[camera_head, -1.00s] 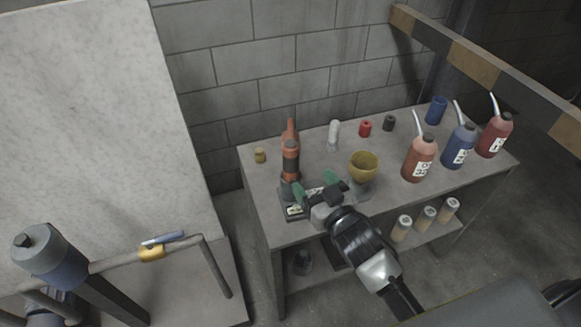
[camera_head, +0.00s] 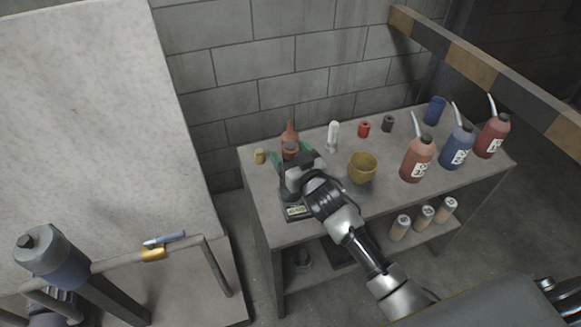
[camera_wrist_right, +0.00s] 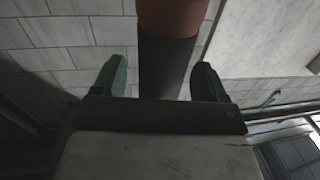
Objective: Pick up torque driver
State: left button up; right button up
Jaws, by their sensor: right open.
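The torque driver (camera_head: 290,135) stands upright near the left end of the table, orange-brown on top with a dark grip. My right gripper (camera_head: 291,157) is at it, with green fingertips to either side, and hides its lower part and most of its dark base. In the right wrist view the driver's dark grip (camera_wrist_right: 166,65) stands between the two open green fingers of the gripper (camera_wrist_right: 164,82), with gaps visible on both sides. My left gripper is not in view.
On the table (camera_head: 398,200) are a yellow cup (camera_head: 362,168), a white bottle (camera_head: 333,135), a red cylinder (camera_head: 364,129), a small yellow piece (camera_head: 259,156) and spouted bottles (camera_head: 417,158) at right. A striped barrier (camera_head: 490,75) runs behind. A pipe with a yellow-fitted valve (camera_head: 153,254) is at left.

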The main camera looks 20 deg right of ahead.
jog(key=shift+c, duration=0.3)
jog(key=c, duration=1)
jog(key=shift+r, duration=0.15)
jog(key=shift+c, duration=0.2)
